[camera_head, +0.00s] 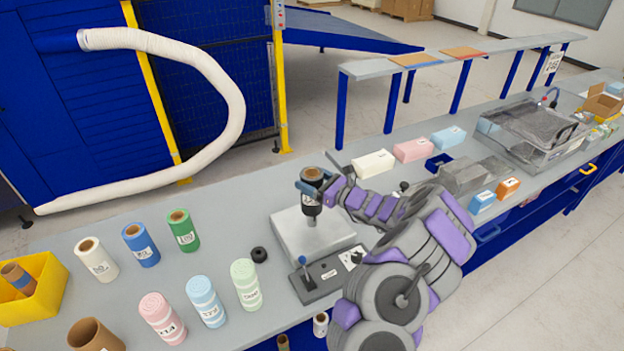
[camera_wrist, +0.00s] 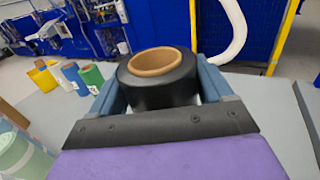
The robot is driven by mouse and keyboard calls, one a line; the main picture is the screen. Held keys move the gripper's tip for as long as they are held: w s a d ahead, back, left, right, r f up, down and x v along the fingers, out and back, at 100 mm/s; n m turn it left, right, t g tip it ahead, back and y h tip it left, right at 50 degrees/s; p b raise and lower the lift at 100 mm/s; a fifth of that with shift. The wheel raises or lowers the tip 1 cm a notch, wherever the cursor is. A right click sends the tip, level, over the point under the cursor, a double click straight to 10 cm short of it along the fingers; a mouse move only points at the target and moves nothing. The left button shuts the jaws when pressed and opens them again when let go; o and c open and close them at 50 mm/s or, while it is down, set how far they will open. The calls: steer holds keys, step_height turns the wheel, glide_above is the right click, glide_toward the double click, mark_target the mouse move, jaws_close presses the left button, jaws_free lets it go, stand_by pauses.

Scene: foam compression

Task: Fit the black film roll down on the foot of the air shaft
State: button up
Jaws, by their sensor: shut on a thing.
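The black film roll (camera_head: 311,203) is upright, with a tan core open at its top and a white label. It stands over the light grey block (camera_head: 290,230) in the head view. My gripper (camera_head: 315,187) is shut around the roll's upper part. In the wrist view the roll (camera_wrist: 160,85) sits between the two blue-grey fingers (camera_wrist: 163,92). I cannot make out the air shaft; nothing sticks up out of the core. The roll hides what lies under it, so I cannot tell whether its bottom touches anything.
A dark control panel with a lever (camera_head: 304,263) is in front of the block. A small black ring (camera_head: 259,254) lies left of it. White, blue and green rolls (camera_head: 141,246) and several pastel rolls (camera_head: 206,302) stand further left. Pastel boxes (camera_head: 411,149) lie behind my arm.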

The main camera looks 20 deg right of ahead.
steer(key=shift+f+b, duration=1.85)
steer(key=shift+f, duration=1.2)
steer(key=shift+f, duration=0.35)
steer(key=shift+f+b, duration=0.25)
steer(key=shift+b, duration=0.2)
steer(key=o, duration=1.6)
steer(key=shift+o, duration=0.4)
steer(key=s+d+r+p, duration=0.3)
steer(key=s+p, duration=0.2)
steer(key=s, duration=0.1)
steer(key=shift+d, duration=0.2)
